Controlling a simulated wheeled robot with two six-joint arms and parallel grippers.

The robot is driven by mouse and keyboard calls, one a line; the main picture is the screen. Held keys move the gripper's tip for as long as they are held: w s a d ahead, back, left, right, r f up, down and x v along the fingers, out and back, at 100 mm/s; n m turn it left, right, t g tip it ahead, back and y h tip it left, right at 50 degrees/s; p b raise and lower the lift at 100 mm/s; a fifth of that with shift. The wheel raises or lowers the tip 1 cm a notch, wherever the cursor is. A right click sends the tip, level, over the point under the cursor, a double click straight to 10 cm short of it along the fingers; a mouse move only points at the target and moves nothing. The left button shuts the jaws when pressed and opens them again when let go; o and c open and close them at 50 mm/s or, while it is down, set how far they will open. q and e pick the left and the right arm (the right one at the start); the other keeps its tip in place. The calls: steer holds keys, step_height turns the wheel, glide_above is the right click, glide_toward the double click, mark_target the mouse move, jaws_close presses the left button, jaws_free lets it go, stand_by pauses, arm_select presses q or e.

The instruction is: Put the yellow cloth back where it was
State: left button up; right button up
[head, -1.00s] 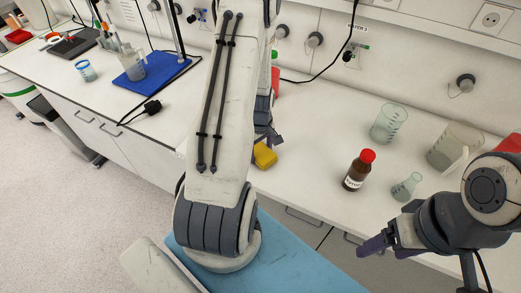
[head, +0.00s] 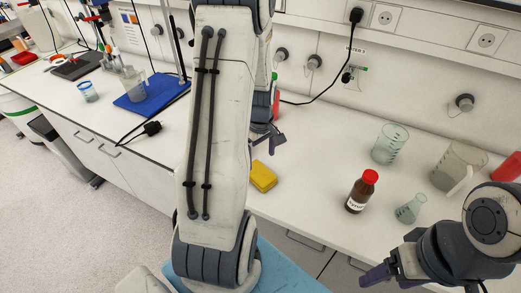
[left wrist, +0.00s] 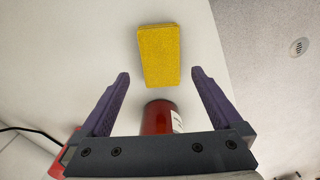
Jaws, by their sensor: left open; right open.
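The yellow cloth (head: 263,176) is a small, flat yellow block shape lying on the white bench top, just right of my left arm in the head view. In the left wrist view the cloth (left wrist: 159,55) lies beyond the fingertips, with bare bench around it. My left gripper (head: 275,140) is open and empty, apart from the cloth; its two purple fingers (left wrist: 160,74) stand wide apart in the wrist view. My right gripper (head: 376,275) is open at the lower right, in front of the bench, far from the cloth.
A red cylinder with a white label (left wrist: 157,118) shows between my left fingers, near the palm. A brown bottle with a red cap (head: 361,191), a flask (head: 410,209) and beakers (head: 389,145) stand to the right. A blue mat (head: 152,88) lies left.

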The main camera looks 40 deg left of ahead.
arm_select(q)
steer(key=s+d+r+m, duration=0.1)
steer(key=d+r+m, duration=0.45)
steer(key=d, duration=0.45)
steer(key=s+d+r+m, duration=0.2)
steer(key=d+r+m, duration=0.35)
steer(key=d, duration=0.45)
steer(key=s+d+m+h+b, duration=0.1)
steer(key=s+d+m+b, duration=0.2)
steer(key=s+d+m, duration=0.7)
steer(key=shift+s+d+f+m+b, duration=0.35)
steer(key=shift+s+m, duration=0.85)
steer(key=shift+s, duration=0.4)
